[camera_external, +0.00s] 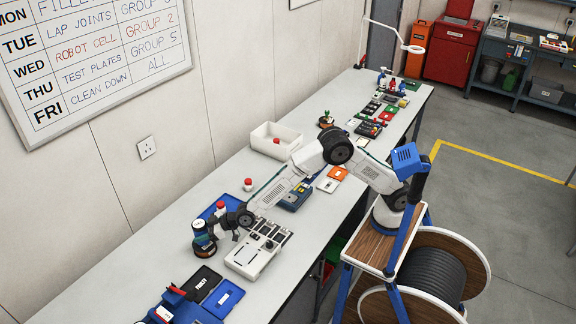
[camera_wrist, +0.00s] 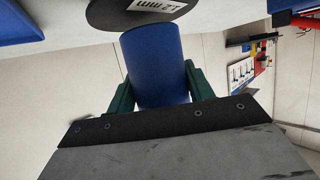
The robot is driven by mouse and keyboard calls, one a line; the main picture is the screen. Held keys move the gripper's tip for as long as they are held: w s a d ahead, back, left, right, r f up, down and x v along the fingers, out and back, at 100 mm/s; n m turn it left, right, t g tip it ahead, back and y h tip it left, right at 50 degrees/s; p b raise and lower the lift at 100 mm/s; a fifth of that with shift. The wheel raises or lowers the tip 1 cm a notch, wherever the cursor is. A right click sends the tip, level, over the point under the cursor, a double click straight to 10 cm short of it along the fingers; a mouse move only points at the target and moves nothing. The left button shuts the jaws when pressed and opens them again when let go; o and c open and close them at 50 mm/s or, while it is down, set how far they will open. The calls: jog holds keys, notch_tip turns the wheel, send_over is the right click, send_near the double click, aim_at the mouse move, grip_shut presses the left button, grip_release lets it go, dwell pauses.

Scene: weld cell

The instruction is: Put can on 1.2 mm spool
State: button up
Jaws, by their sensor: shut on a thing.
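The blue can (camera_wrist: 155,65) is between the green jaws of my gripper (camera_wrist: 160,90) in the wrist view. In the external view my gripper (camera_external: 211,231) is shut on the can (camera_external: 200,228), at the left end of the bench. The dark round 1.2 mm spool (camera_wrist: 108,14) with a white label shows just beyond the can's end in the wrist view. In the external view the spool (camera_external: 204,250) is directly below the can on the bench. The can looks upright over it; I cannot tell whether they touch.
A blue tray (camera_external: 229,203) with a red-and-white can (camera_external: 220,208) lies just behind. A light grey device (camera_external: 257,250) stands to the right. Dark and blue cases (camera_external: 223,299) lie in front. A white bin (camera_external: 275,138) stands farther back. Bare bench lies to the left.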

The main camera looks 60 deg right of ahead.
jog(key=shift+f, duration=0.5)
jog(key=shift+f, duration=0.1)
jog(key=o, duration=1.2)
jog(key=shift+f, duration=0.1)
jog(key=shift+r, duration=0.2)
jog(key=v, duration=1.2)
